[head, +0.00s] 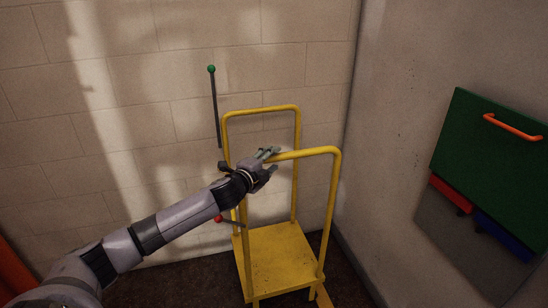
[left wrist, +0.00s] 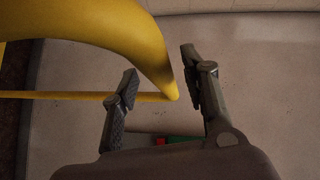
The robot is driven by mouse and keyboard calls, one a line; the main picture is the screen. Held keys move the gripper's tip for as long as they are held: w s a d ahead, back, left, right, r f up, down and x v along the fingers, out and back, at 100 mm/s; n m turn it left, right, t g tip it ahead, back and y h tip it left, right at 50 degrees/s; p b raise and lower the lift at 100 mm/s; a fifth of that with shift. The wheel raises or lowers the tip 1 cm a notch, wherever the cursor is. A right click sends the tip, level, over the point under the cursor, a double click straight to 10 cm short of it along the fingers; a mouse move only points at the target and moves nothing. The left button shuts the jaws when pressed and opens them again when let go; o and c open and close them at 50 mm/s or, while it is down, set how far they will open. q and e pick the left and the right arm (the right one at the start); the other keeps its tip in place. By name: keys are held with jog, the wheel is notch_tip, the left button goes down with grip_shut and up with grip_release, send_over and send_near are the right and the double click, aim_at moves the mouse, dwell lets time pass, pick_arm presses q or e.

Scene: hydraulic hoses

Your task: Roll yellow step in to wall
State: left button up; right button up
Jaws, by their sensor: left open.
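The yellow step (head: 275,255) stands upright on the dark floor in the corner, with two tall looped handrails and a flat platform. Its far handrail (head: 262,108) is close to the block wall. My left gripper (head: 272,162) is at the left end of the near handrail (head: 318,151). In the left wrist view the yellow rail (left wrist: 150,55) runs close to the open fingers (left wrist: 158,92), partly between them; I cannot tell if they touch it. My right gripper is not in view.
The block wall (head: 150,60) is behind the step, and a plain wall (head: 400,60) is to its right. A green panel with an orange handle (head: 512,127) is on the right wall. A green-knobbed lever (head: 211,69) and a red-knobbed lever (head: 219,218) are left of the step.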

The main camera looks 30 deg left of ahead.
pick_arm(q)
jog(key=shift+w+f, duration=0.1)
jog(key=shift+w, duration=0.9)
jog(key=shift+a, duration=0.1)
jog(key=shift+c, duration=0.2)
grip_shut()
jog(key=shift+f, duration=0.1)
